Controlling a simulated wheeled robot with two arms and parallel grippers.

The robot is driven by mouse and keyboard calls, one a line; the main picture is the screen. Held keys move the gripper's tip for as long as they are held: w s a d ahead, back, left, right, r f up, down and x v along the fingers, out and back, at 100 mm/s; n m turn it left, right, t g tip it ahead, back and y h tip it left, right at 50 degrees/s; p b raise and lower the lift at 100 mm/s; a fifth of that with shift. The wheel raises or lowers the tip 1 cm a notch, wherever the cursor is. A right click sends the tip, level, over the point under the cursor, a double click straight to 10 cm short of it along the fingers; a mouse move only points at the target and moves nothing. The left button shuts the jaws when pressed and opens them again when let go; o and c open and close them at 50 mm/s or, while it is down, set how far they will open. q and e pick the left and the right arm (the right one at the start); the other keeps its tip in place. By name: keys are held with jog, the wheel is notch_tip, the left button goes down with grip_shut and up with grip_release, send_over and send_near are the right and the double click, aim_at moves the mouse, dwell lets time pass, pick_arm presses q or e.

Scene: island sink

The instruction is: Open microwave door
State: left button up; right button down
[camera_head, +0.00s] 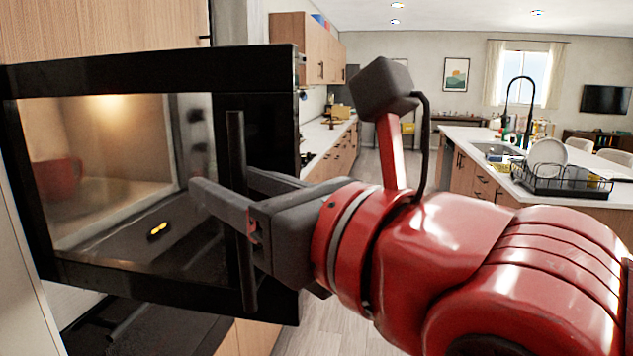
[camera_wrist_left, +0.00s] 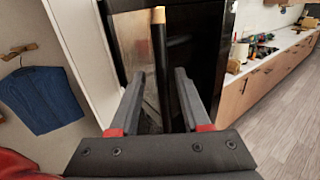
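The microwave (camera_head: 120,80) is a black unit at the left of the head view, with a lit interior behind glass. A red mug (camera_head: 57,178) shows inside. I see no clear gap at the door's edge. Its upright black bar handle (camera_head: 236,140) is on the right part of the door and also shows in the left wrist view (camera_wrist_left: 159,50). My left gripper (camera_head: 228,185) is at the handle with its fingers apart, one on each side of the bar. In the wrist view the fingers (camera_wrist_left: 160,80) straddle the handle, with space visible beside it. My right gripper is not in view.
Wooden cabinets stand around the microwave, and a white counter (camera_head: 320,135) runs behind it. An island with a sink and a dish rack (camera_head: 560,182) is at the right. Grey floor (camera_head: 335,330) is clear between them. Blue clothing (camera_wrist_left: 42,100) hangs at the left of the wrist view.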

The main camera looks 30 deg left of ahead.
pick_arm(q)
jog(key=s+d+b, duration=0.1)
jog(key=s+d, duration=0.2)
jog(key=d, duration=1.4)
jog(key=shift+s+b, duration=0.2)
jog(key=shift+b, duration=0.15)
